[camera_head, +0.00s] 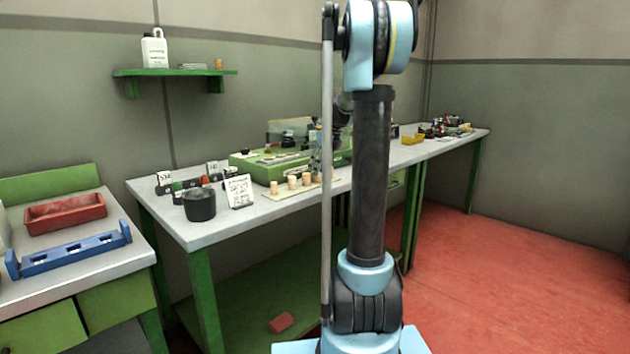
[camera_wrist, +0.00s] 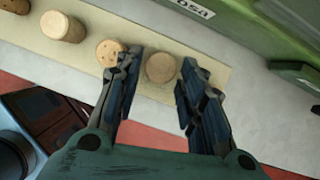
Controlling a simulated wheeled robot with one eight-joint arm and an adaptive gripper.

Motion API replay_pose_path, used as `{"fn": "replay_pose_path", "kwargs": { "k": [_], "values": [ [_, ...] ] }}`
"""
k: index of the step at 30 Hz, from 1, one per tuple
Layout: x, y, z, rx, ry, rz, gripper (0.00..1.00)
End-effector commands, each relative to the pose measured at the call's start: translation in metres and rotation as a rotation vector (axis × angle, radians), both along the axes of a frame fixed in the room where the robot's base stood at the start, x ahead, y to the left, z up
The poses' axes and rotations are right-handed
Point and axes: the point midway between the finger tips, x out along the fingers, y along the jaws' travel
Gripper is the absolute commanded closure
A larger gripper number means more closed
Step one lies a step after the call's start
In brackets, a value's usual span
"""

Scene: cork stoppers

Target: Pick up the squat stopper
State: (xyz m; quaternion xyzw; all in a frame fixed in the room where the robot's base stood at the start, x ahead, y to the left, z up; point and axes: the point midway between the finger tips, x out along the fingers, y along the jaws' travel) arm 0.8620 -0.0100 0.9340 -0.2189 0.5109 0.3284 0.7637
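Several cork stoppers stand in a row on a pale board. In the wrist view, one round stopper (camera_wrist: 160,68) sits between my open fingers, seen nearly from above, so its height is hard to judge. A speckled stopper (camera_wrist: 108,50) is just left of my left finger, partly covered by it. A taller stopper (camera_wrist: 62,27) and another (camera_wrist: 15,5) at the corner stand further left. My gripper (camera_wrist: 161,75) is open and empty above the board. The row also shows in the head view, with a stopper (camera_head: 274,187) at its left end.
The board (camera_head: 285,195) lies at the front edge of the grey table (camera_head: 220,229). A green machine (camera_head: 270,167) stands close behind it. A white printed card (camera_head: 239,191) and a dark pot (camera_head: 199,205) stand to the left. Red floor shows below the edge.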

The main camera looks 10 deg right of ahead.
Motion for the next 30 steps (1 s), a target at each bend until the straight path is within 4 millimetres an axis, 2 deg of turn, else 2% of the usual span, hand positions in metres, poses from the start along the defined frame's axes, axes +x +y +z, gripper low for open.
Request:
{"fn": "replay_pose_path", "kwargs": {
  "k": [6,9,16,17,18,19,30],
  "values": [
    [0.01,0.009,-0.025,0.0,0.0,0.001,0.64],
    [0.012,0.011,-0.03,0.0,0.0,0.001,0.64],
    [0.012,0.011,-0.031,0.0,0.0,0.0,0.64],
    [0.012,0.011,-0.031,0.0,0.0,0.0,0.66],
    [0.012,0.011,-0.031,0.0,0.0,0.0,0.75],
    [0.012,0.011,-0.031,0.0,0.0,0.0,0.78],
    [0.012,0.011,-0.029,-0.001,-0.001,0.0,0.79]
  ]
}}
